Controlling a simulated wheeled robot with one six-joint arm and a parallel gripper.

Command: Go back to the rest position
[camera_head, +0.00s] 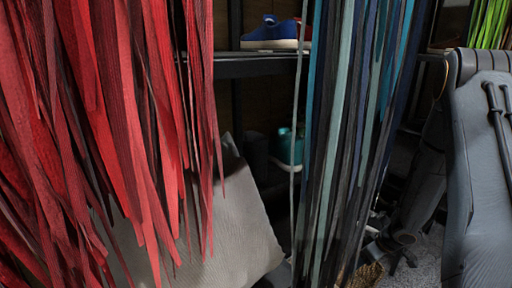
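My gripper is not in the head view, so its opening and anything in it cannot be seen. A blue shoe (270,32) with a pale sole sits on a dark shelf (258,67) at the top centre. A teal shoe (291,147) shows lower down, partly hidden by hanging strips.
Red strips (125,110) hang across the left, and blue-grey strips (345,130) hang right of centre. A light grey cushion-like object (245,235) leans below the shelf. A large grey padded object (478,170) fills the right edge. Speckled floor (425,255) shows at lower right.

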